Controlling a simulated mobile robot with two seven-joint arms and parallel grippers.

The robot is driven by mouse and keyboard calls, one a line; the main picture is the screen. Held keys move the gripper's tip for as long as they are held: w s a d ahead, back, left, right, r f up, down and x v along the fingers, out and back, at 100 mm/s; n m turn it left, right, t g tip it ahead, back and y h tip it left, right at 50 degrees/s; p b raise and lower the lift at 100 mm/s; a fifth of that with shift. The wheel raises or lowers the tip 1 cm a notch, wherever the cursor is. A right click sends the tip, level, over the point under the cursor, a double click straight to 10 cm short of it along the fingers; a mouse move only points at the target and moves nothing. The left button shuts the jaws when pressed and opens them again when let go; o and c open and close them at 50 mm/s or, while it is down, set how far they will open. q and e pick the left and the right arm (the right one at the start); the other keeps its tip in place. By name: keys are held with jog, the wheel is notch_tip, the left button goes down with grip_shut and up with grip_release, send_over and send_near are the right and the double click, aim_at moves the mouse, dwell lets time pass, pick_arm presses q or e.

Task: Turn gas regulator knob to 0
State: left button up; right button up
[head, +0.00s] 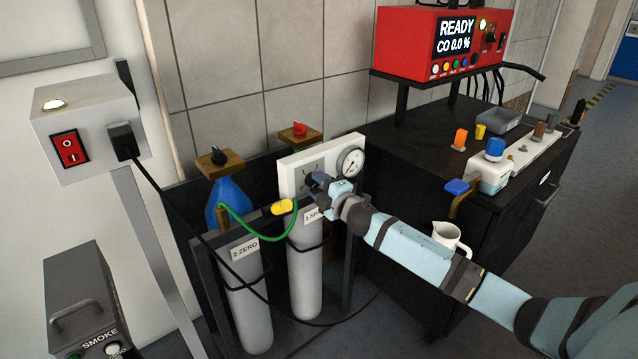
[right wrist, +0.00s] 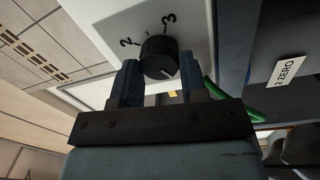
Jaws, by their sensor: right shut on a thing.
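The gas regulator panel (head: 296,176) is a white box with a round gauge (head: 350,162), mounted above the grey cylinders. My right gripper (head: 320,187) reaches its front from the right and hides the knob in the head view. In the right wrist view the black round knob (right wrist: 158,52) sits on the white panel (right wrist: 200,22), with the numbers 2 and 3 printed beside it. My right gripper (right wrist: 161,80) is shut on the knob, one finger on each side. A white mark on the knob points to the lower right of that picture. The 0 mark is not visible.
Grey cylinders labelled 2 ZERO (head: 246,300) and 1 (head: 304,270) stand in a dark rack. A green hose (head: 255,235) with a yellow fitting (head: 282,207) runs close to the panel. A black cabinet (head: 420,175) carrying a red analyser (head: 425,45) stands at right.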

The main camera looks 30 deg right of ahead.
pick_arm(q)
jog(key=shift+s+a+f, duration=0.1)
jog(key=shift+f, duration=0.05)
dwell(0.4)
pick_arm(e)
jog(key=o, duration=0.9)
pick_arm(q)
jog(key=shift+s+a+f+g+p, duration=0.15)
jog(key=shift+g+p, duration=0.15)
jog(key=shift+p, duration=0.4)
pick_arm(e)
jog(key=s, duration=0.9)
jog(key=s+d, duration=0.1)
jog(key=s, duration=0.3)
jog(key=shift+s+f, duration=0.3)
jog(key=shift+s, duration=0.1)
